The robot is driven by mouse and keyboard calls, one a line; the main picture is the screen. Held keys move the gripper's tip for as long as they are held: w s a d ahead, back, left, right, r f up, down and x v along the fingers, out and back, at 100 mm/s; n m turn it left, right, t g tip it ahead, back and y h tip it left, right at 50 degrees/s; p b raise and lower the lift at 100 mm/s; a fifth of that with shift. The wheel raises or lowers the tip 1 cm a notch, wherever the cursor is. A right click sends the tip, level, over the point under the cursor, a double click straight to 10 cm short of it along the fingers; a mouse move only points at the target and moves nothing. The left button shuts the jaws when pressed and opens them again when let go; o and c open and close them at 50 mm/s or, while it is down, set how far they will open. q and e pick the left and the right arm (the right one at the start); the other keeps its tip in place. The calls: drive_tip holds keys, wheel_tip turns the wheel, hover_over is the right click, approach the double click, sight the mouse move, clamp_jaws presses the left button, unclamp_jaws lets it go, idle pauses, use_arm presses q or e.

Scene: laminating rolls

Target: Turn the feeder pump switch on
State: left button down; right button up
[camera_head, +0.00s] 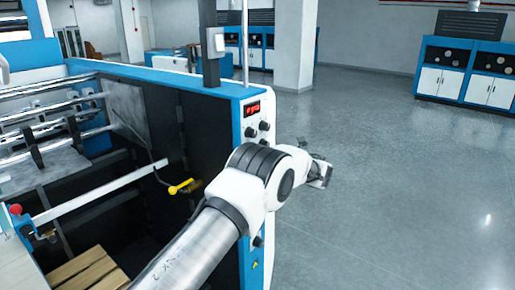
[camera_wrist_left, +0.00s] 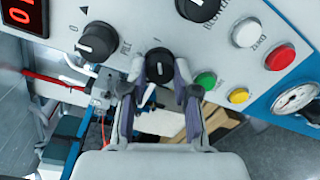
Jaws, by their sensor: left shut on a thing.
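In the left wrist view, a small black rotary switch (camera_wrist_left: 159,66) with a white pointer mark sits on the white control panel (camera_wrist_left: 140,25). My left gripper (camera_wrist_left: 168,75) has its two fingers on either side of this switch and is shut on it. No label naming the switch is readable. In the head view, my left gripper (camera_head: 320,174) is to the right of the machine's blue and white end post (camera_head: 243,110). The fingertips and switch are not clear there. My right gripper is not in view.
Near the switch are a larger black knob (camera_wrist_left: 97,41), a white button (camera_wrist_left: 246,32), a red button (camera_wrist_left: 280,57), a green button (camera_wrist_left: 205,80), a yellow button (camera_wrist_left: 239,95) and a gauge (camera_wrist_left: 295,97). Open grey floor (camera_head: 410,170) lies to the right.

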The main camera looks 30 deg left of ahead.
use_arm(q)
drive_tip(key=shift+m, duration=0.4)
drive_tip(key=c, duration=0.9)
unclamp_jaws()
drive_tip(key=shift+o, duration=0.2)
drive_tip(key=s+d, duration=0.1)
drive_tip(key=d, duration=1.1)
drive_tip(key=shift+r, duration=0.3)
